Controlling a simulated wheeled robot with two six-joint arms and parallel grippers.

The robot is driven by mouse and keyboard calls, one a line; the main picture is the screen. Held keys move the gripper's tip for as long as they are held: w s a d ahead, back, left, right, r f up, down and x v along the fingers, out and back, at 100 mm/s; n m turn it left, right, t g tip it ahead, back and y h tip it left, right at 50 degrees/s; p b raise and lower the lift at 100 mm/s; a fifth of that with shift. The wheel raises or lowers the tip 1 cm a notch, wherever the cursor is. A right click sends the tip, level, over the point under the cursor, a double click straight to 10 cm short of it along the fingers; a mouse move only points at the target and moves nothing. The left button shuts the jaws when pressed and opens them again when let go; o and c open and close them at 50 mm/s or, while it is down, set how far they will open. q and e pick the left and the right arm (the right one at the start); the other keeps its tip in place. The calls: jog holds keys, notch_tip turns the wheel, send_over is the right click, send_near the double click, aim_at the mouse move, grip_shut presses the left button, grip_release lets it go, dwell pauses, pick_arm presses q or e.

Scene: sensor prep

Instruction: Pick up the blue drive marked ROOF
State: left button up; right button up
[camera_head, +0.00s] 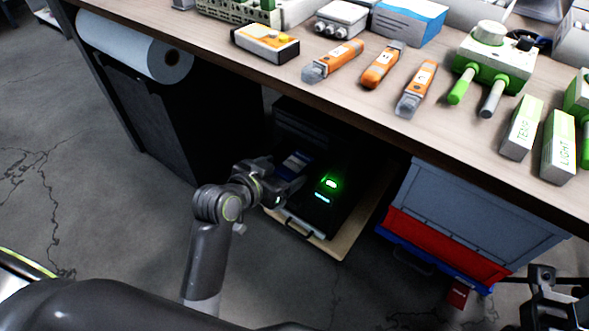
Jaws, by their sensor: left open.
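A small blue drive (296,163) lies in the shadow under the workbench, beside a black box with green lights; its marking is too small and dark to read. My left gripper (293,187) is open and reaches in under the bench edge from the left, just in front of the blue drive. Its fingers are dark against the black box, and I cannot tell whether they touch the drive. My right gripper (552,298) shows only in part at the bottom right corner, far from the drive; its jaws are unclear.
The black box (336,205) stands on a pale wooden pull-out board (345,240) with a handle. The workbench edge (340,105) overhangs it. Blue and red drawers (470,215) stand to the right, a paper roll (135,45) to the left. Orange tools (381,66) lie on the bench.

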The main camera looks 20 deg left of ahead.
aim_at(292, 167)
pick_arm(q)
jog(key=b+x, duration=0.1)
jog(key=x, duration=0.2)
jog(key=shift+w+f, duration=0.1)
jog(key=shift+f, duration=0.1)
jog(key=c, duration=1.1)
